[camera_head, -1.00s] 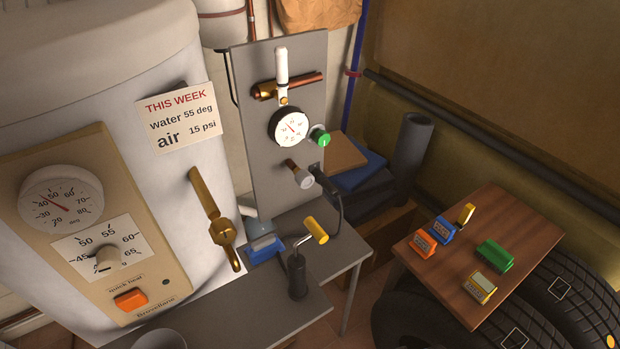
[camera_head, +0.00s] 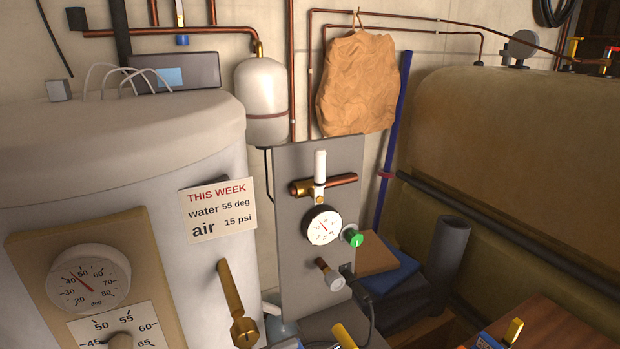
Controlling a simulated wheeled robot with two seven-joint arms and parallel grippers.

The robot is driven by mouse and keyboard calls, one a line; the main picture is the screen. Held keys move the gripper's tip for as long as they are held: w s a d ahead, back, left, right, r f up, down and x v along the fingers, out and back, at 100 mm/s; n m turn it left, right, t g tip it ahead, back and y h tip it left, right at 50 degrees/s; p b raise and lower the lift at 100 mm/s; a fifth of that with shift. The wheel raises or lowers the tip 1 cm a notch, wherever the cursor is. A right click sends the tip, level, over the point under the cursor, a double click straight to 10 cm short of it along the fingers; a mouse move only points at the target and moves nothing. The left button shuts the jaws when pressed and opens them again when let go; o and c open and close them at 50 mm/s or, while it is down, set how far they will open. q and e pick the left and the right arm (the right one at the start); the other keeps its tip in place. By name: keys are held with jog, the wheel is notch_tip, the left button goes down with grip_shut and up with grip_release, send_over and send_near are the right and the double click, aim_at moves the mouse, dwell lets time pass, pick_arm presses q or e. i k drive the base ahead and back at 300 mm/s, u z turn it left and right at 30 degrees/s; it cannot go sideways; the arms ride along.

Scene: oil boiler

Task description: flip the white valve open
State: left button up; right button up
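The white valve handle (camera_head: 320,168) stands upright on a copper pipe fitting (camera_head: 341,182) at the top of the grey panel, in the middle of the head view. The handle lies across the pipe's direction. A round pressure gauge (camera_head: 323,226) sits just below it, with a green knob (camera_head: 352,237) to its right.
The boiler (camera_head: 110,150) with its dial (camera_head: 88,279) and a brass lever (camera_head: 236,305) fills the left. A white tank (camera_head: 261,100) and brown paper (camera_head: 357,85) hang behind the panel. A large tan tank (camera_head: 520,160) fills the right. The space before the panel's valve looks clear.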

aim_at(316, 192)
jog(key=k, duration=1.35)
jog(key=u, duration=0.6)
jog(key=i, duration=1.35)
jog(key=z, duration=0.5)
